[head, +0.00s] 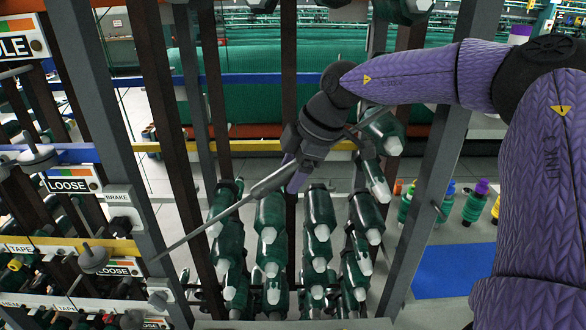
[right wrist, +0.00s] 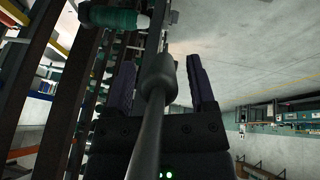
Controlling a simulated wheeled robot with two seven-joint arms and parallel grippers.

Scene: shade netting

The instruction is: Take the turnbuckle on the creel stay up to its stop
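The creel stay (head: 200,234) is a thin grey rod slanting up to the right across the creel frame in the head view. The turnbuckle (head: 268,184) is a thicker grey piece on it. In the right wrist view the rod runs up the picture into a thicker, rounded dark body (right wrist: 157,75), which seems to be the turnbuckle. My right gripper (head: 293,172) is at the stay, its fingers on either side. In the right wrist view the right gripper (right wrist: 160,62) is open, with gaps between both fingers and the rod. My left gripper is out of view.
Dark and grey creel posts (head: 107,120) stand close on the left, and another grey post (head: 432,170) on the right. Several green yarn packages (head: 270,220) hang below and behind the stay. A blue mat (head: 450,271) lies on the floor at right.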

